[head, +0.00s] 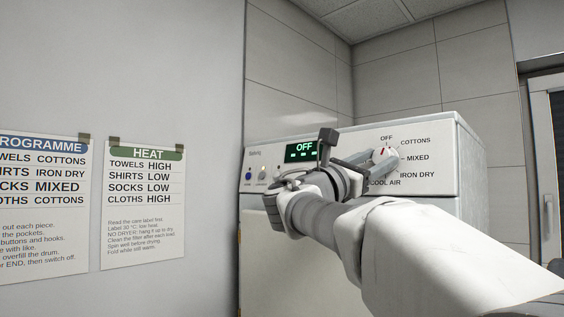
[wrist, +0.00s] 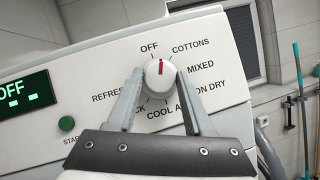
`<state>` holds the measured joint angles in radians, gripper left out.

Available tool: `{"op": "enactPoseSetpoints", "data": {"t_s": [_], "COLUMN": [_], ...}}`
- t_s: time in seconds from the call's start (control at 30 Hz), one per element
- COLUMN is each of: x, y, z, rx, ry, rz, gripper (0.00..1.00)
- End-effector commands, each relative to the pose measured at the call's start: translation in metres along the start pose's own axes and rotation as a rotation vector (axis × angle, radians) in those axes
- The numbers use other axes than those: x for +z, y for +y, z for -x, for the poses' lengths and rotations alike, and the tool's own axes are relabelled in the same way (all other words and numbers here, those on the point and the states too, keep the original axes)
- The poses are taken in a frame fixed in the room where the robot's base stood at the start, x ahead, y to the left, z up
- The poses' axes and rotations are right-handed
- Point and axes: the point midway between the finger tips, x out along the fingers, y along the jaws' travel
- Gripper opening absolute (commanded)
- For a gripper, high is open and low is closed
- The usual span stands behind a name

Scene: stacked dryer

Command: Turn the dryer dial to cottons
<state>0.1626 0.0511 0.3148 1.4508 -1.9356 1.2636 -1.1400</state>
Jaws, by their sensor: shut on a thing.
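The dryer dial (wrist: 160,78) is a round white knob with a red pointer line on the dryer's front panel. The line points up; in the wrist view it lies slightly right of the OFF label (wrist: 149,48), on the side of COTTONS (wrist: 190,44). The display (head: 303,150) reads OFF. My gripper (wrist: 160,92) is shut on the dial, one finger on each side. In the head view the dial (head: 386,160) shows past my gripper (head: 379,166), which partly hides it and the lower left labels.
The white dryer (head: 472,165) fills the right half of the head view. A green start button (wrist: 66,124) sits left of the dial. A programme chart (head: 45,200) and a heat chart (head: 145,205) hang on the left wall.

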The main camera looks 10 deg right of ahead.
Motion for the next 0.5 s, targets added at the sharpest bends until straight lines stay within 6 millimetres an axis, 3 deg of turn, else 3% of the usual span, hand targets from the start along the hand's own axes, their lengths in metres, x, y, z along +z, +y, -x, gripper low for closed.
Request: {"op": "enactPoseSetpoints", "data": {"t_s": [0.5], "x": [0.0017], "y": [0.0046], "z": [-0.0011], "rx": [-0.185], "ry": [0.001], "rz": [-0.289], "gripper": [0.00]}}
